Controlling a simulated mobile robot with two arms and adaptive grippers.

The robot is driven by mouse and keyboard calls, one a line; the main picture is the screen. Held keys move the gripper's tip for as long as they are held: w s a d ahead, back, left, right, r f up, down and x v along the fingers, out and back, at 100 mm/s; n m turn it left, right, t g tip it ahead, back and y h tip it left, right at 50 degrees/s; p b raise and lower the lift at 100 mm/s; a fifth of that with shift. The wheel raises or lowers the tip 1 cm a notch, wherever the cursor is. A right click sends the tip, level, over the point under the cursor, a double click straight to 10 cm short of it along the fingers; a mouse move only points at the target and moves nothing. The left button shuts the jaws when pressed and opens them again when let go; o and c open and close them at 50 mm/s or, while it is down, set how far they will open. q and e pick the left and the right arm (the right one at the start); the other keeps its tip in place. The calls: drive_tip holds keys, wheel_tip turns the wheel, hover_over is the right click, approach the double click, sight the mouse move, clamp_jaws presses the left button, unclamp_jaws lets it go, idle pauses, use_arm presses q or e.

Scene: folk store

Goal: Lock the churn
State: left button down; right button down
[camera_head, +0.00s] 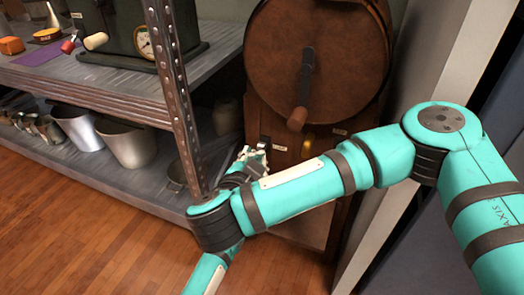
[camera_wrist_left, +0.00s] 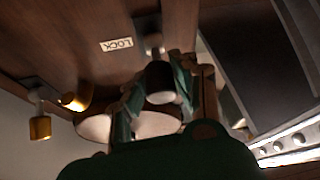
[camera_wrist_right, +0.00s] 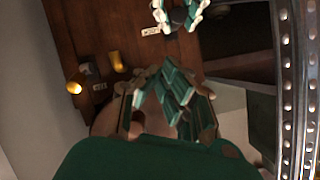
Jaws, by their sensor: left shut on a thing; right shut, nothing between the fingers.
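The churn (camera_head: 320,60) is a brown wooden drum on a wooden stand, with a dark crank (camera_head: 304,80) on its front. In the left wrist view, my left gripper (camera_wrist_left: 158,95) is shut on a dark lock knob (camera_wrist_left: 159,82) beside the LOCK label (camera_wrist_left: 116,45). In the right wrist view, my left gripper (camera_wrist_right: 177,14) shows at the knob by the label (camera_wrist_right: 151,31). My right gripper (camera_wrist_right: 165,98) is shut and empty, apart from the lock. In the head view, a teal arm crosses the stand; fingers beside the lock are partly hidden.
A metal shelf (camera_head: 110,95) with a riveted post stands close to the left of the churn, holding several metal pots (camera_head: 125,140). A pale wall (camera_head: 425,70) is close on the right. A brass fitting (camera_head: 308,144) is on the stand. Wooden floor (camera_head: 90,235) is clear at lower left.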

use_arm(q)
drive_tip(key=shift+f, duration=0.1)
use_arm(e)
drive_tip(key=a+f+x, duration=0.1)
drive_tip(key=a+x, duration=0.1)
drive_tip(key=x, duration=0.9)
drive_tip(key=shift+w+d+t, duration=0.2)
drive_tip(key=shift+t, duration=0.2)
drive_tip(key=shift+f, duration=0.1)
